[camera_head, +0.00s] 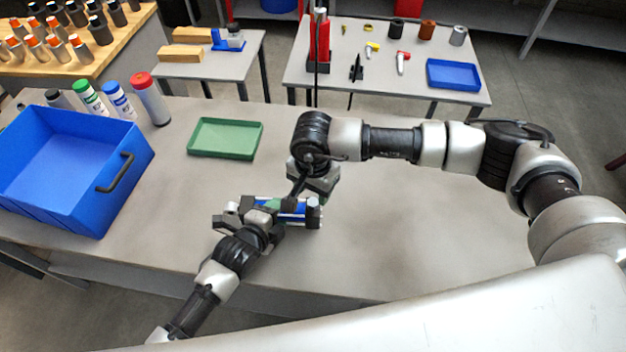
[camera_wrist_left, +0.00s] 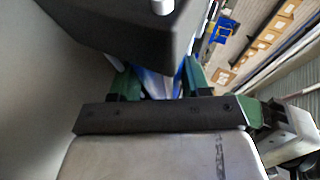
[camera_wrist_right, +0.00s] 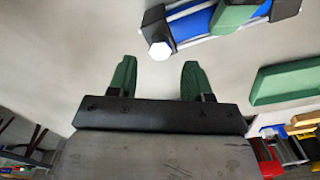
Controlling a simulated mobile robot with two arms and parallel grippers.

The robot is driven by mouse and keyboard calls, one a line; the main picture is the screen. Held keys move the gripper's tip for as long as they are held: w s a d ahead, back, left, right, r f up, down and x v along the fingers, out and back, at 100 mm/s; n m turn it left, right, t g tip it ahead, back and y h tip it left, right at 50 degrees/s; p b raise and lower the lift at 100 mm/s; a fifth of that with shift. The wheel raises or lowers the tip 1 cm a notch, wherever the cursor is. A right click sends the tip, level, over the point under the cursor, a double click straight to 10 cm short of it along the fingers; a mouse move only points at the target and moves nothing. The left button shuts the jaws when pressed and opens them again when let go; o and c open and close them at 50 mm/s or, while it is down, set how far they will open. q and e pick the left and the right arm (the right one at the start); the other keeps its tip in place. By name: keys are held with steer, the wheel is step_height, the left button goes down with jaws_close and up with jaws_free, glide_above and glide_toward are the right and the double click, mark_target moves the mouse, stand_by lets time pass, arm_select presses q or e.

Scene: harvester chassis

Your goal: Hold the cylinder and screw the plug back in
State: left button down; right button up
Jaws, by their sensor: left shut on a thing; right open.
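The cylinder (camera_head: 300,208) has a blue body, silver rods and dark end blocks, and lies roughly level above the table. My left gripper (camera_head: 270,208) is shut around its body. In the left wrist view, the blue body (camera_wrist_left: 160,84) shows between the green fingertips. My right gripper (camera_wrist_right: 157,72) is open and empty, close beside the cylinder (camera_wrist_right: 197,23) in the right wrist view. A pale faceted piece (camera_wrist_right: 160,49) sticks out of the cylinder's near end block. I cannot tell whether it is the plug; no separate plug shows.
A green tray (camera_head: 225,154) lies on the worktable behind the grippers. A large blue bin (camera_head: 75,175) stands at the left, with several bottles behind it. The table right of my grippers is clear. Side tables with parts stand farther back.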

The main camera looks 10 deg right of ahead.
mark_target(313, 202)
steer(key=shift+f, duration=2.45)
jaws_close()
steer(key=m, duration=0.5)
steer(key=shift+m, duration=0.3)
steer(key=m, duration=0.5)
steer(key=shift+m, duration=0.4)
steer(key=shift+o, duration=0.8)
jaws_free()
steer(key=shift+r, duration=0.1)
